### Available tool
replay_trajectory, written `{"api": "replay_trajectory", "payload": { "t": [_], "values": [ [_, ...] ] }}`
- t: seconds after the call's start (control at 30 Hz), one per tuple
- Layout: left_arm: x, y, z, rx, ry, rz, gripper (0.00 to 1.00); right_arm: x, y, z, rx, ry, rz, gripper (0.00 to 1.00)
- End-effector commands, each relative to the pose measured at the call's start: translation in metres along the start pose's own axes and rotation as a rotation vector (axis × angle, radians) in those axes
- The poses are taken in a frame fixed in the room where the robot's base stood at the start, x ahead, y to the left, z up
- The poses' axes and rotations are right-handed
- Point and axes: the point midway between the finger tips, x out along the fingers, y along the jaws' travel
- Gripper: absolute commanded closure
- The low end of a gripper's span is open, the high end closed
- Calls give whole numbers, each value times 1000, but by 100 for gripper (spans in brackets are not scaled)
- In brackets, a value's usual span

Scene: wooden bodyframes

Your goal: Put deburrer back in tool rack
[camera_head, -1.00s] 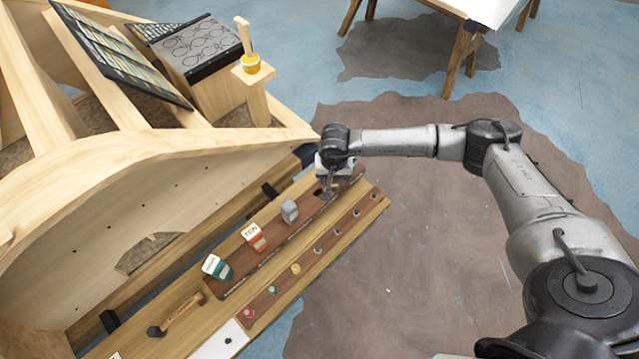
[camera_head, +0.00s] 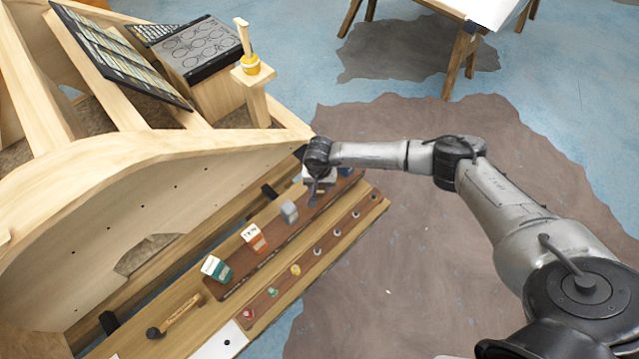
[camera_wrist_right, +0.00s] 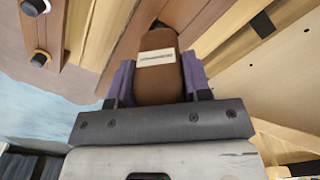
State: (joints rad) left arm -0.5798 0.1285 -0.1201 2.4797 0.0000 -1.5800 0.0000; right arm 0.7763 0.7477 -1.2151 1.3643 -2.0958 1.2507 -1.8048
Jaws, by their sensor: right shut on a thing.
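My right gripper (camera_head: 314,193) is over the far end of the tool rack (camera_head: 375,206), a long wooden board with brown strips. In the right wrist view, its purple fingers (camera_wrist_right: 158,82) are shut on the sides of a brown, rounded piece with a white label (camera_wrist_right: 155,57), which I take to be the deburrer. The lower part of this piece is hidden by the gripper body. In the head view the held piece is mostly hidden by the gripper, and I cannot tell whether it touches the rack. My left gripper is not in view.
A teal-and-white block (camera_head: 216,269), an orange-and-white block (camera_head: 254,238) and a grey block (camera_head: 289,212) stand on the rack. The large wooden frame (camera_head: 150,160) rises close on the left. Open floor (camera_head: 430,270) lies right.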

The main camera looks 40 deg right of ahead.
Motion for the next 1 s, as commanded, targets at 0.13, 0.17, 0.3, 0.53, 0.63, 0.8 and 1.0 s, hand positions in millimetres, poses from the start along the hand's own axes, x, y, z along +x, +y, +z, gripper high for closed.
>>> {"api": "replay_trajectory", "payload": {
  "t": [0.13, 0.17, 0.3, 0.53, 0.63, 0.8, 1.0],
  "values": [
    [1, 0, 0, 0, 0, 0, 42, 0, 0, 0, 0, 0, -1, 89],
    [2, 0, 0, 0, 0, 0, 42, 1, 0, 0, 0, 0, -1, 89],
    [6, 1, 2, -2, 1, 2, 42, 5, 0, 0, 0, 0, -1, 89],
    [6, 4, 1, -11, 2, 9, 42, 6, 0, 0, 0, 0, 0, 41],
    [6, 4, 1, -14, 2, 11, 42, 6, 0, 0, 0, 0, 0, 32],
    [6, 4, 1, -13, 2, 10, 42, 6, 0, 0, 0, 0, 0, 30],
    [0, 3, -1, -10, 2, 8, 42, -1, 0, 0, 0, 0, 0, 30]
  ]
}}
